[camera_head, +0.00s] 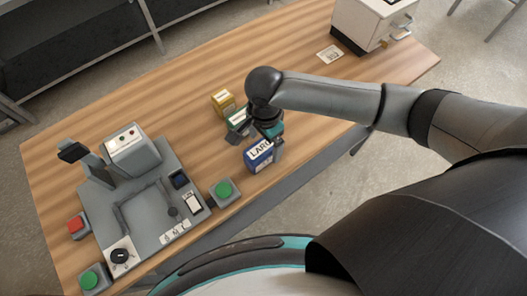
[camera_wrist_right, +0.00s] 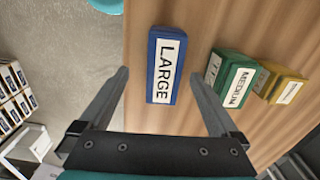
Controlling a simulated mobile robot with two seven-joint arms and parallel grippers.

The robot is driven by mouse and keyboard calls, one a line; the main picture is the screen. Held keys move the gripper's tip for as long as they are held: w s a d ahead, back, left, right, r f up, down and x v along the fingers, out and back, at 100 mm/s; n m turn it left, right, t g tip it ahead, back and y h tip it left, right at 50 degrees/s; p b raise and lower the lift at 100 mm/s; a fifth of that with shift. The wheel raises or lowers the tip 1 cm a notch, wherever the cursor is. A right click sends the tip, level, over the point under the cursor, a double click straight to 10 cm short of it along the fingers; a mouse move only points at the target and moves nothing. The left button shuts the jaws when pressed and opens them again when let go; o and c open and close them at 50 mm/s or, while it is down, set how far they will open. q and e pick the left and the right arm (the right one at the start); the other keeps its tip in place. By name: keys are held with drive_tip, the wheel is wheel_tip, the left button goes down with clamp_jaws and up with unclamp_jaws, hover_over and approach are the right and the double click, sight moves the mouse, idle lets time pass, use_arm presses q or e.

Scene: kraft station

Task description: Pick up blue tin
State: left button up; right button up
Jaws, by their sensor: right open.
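The blue tin (camera_head: 259,156), labelled LARGE, stands near the front edge of the wooden table. In the right wrist view the blue tin (camera_wrist_right: 163,66) sits between the lines of the two fingers. My right gripper (camera_wrist_right: 163,85) is open, with one finger on each side of the tin and gaps to both. In the head view my right gripper (camera_head: 272,138) is beside the tin and partly hidden by its own wrist. I see no contact with the tin. My left gripper is not in view.
A green tin (camera_wrist_right: 232,80) labelled MEDIUM and a yellow tin (camera_wrist_right: 284,86) stand close beside the blue tin. A grey machine (camera_head: 140,190) with green buttons and a red button fills the table's left end. A white box-shaped machine (camera_head: 368,22) stands at the far right.

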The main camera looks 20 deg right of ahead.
sight(263, 146)
drive_tip(key=f, duration=0.5)
drive_tip(key=shift+w+b, duration=0.3)
clamp_jaws()
idle(0.5)
